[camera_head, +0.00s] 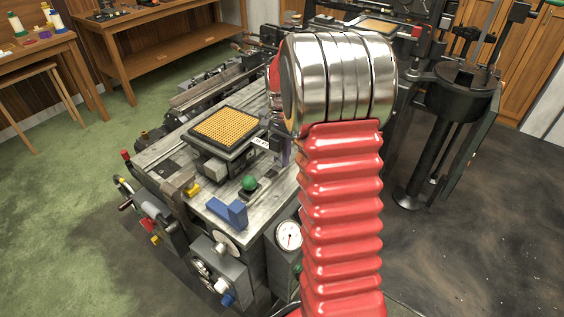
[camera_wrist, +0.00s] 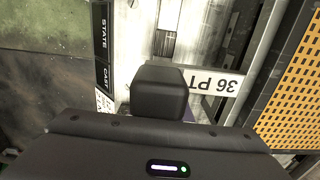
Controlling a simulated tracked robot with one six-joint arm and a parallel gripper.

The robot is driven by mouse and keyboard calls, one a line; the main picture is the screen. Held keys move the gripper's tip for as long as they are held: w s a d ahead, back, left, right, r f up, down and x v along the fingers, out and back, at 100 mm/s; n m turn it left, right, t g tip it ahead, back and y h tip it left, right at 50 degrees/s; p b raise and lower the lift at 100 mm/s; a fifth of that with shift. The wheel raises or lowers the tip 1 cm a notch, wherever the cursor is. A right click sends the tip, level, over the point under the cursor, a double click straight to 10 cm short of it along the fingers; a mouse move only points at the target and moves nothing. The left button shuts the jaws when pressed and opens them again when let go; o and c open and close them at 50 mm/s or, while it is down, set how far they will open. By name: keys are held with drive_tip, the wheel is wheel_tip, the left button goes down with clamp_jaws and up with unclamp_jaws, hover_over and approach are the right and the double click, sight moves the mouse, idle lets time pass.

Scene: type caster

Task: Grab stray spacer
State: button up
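No piece is clearly recognisable as the stray spacer. A pale tag marked "36 PT" (camera_wrist: 216,83) lies beside the orange grid in the wrist view, and it shows as a small white label (camera_head: 262,142) in the head view. A small purple sliver (camera_wrist: 188,115) peeks out beside my gripper (camera_wrist: 160,92), and a purple patch also shows in the head view (camera_head: 286,157). I cannot tell whether it is held. My gripper's dark front block overlaps the tag's left end in the wrist view. The gap between the fingers is hidden; my red arm covers most of the gripper in the head view.
The orange grid (camera_head: 227,127) sits in a dark frame on the metal machine bed (camera_head: 165,157). A blue block (camera_head: 228,212), a green knob (camera_head: 249,183) and a yellow piece (camera_head: 192,190) stand near the front edge. A black lettered strip (camera_wrist: 101,45) borders the bed.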

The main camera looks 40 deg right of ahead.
sight(281, 159)
clamp_jaws()
drive_tip(key=shift+r, duration=0.1)
wheel_tip(281, 159, up, 18)
idle(0.6)
